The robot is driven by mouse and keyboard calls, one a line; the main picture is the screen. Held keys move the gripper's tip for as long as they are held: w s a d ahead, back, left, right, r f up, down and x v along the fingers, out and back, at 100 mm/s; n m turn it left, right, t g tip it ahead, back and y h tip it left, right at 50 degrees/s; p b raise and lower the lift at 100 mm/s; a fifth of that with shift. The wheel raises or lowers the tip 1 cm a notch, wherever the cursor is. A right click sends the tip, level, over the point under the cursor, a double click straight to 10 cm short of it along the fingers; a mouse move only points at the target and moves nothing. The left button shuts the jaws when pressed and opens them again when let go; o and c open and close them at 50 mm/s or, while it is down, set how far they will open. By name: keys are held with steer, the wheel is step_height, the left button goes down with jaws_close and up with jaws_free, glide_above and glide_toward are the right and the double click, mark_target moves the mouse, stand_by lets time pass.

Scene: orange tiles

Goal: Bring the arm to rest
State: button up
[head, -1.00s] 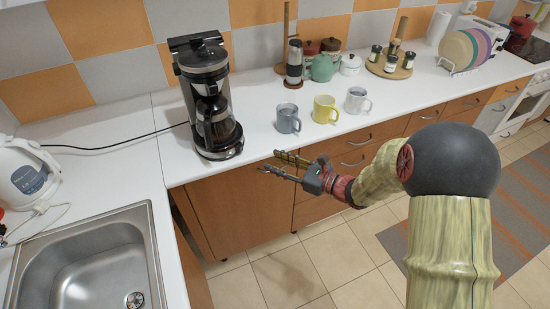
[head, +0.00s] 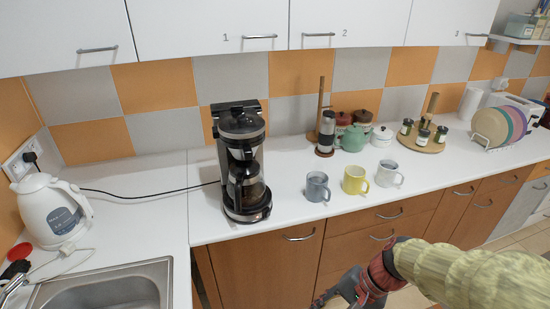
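My arm enters the head view from the lower right, its forearm sleeved in pale green-yellow. It reaches left in front of the drawer fronts, below the worktop's front edge. My gripper (head: 322,300) is at the bottom edge of the picture. Its fingers are mostly cut off, so I cannot tell how far apart they are. No object shows in the visible part of the gripper, and it appears clear of the cabinet fronts.
The white worktop (head: 300,222) holds a coffee maker (head: 243,165), a grey mug (head: 317,187), a yellow mug (head: 355,180) and a pale mug (head: 389,174). A kettle (head: 50,212) and sink (head: 110,292) are at left. White wall cabinets (head: 355,22) hang above.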

steer(key=s+d+r+n+t+h, duration=0.2)
steer(key=d+r+n+t+h, duration=0.1)
steer(key=r, duration=0.5)
steer(key=s+d+r+n+t+h, duration=0.2)
steer(key=s+d+r+n+h, duration=0.1)
steer(key=r, duration=0.5)
steer(key=shift+d+r+n+t, duration=0.3)
steer(key=shift+d+n+t, duration=0.1)
steer(key=shift+d+n, duration=0.35)
